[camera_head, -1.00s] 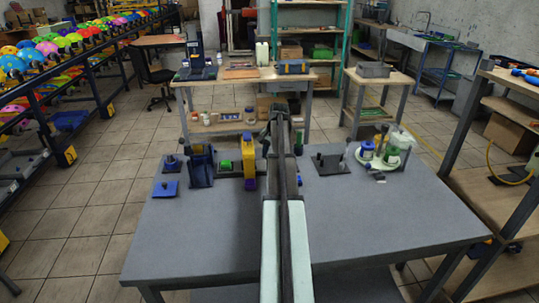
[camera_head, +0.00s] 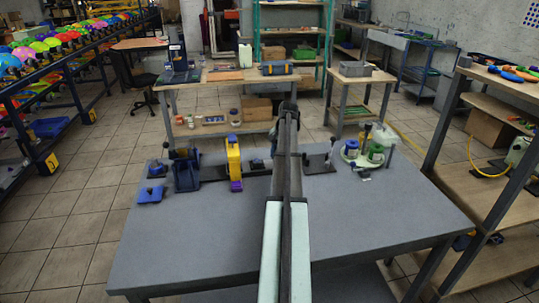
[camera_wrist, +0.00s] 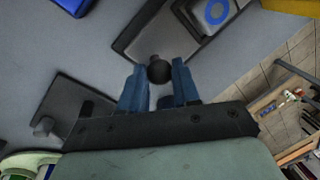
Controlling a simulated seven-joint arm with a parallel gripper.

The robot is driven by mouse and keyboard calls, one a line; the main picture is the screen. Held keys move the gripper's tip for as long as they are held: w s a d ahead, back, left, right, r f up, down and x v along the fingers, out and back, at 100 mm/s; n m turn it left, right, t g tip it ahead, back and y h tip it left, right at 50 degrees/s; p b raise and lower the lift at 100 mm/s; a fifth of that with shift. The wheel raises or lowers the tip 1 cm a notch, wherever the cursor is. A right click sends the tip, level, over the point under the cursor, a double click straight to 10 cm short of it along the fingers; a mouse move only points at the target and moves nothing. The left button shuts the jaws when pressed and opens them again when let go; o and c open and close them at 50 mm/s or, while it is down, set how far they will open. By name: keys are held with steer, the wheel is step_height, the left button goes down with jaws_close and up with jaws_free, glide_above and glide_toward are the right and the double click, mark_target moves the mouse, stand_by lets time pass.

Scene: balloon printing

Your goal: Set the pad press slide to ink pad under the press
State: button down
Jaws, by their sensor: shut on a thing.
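The yellow pad press (camera_head: 234,160) stands upright toward the back left of the grey table, with a purple part low on its front. The dark slide (camera_head: 212,174) runs low past it. In the head view, my arm hides the gripper and knob.
A blue holder (camera_head: 186,171) and a small blue plate (camera_head: 150,194) sit left of the press. A dark plate with a post (camera_head: 320,162) and a round tray of jars (camera_head: 351,155) sit to the right. The table's front (camera_head: 200,245) is clear.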

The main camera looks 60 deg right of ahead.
steer(key=shift+s+d, duration=0.2)
steer(key=shift+d, duration=0.05)
steer(key=c, duration=0.8)
jaws_free()
steer(key=shift+a+r, duration=0.1)
steer(key=r, duration=0.4)
steer(key=s+r, duration=0.1)
steer(key=r, duration=0.4)
steer(key=s+r, duration=0.1)
steer(key=r, duration=0.3)
steer(key=shift+s+d+r, duration=0.2)
steer(key=shift+s+d, duration=0.05)
steer(key=shift+d, duration=0.05)
steer(key=shift+w, duration=0.1)
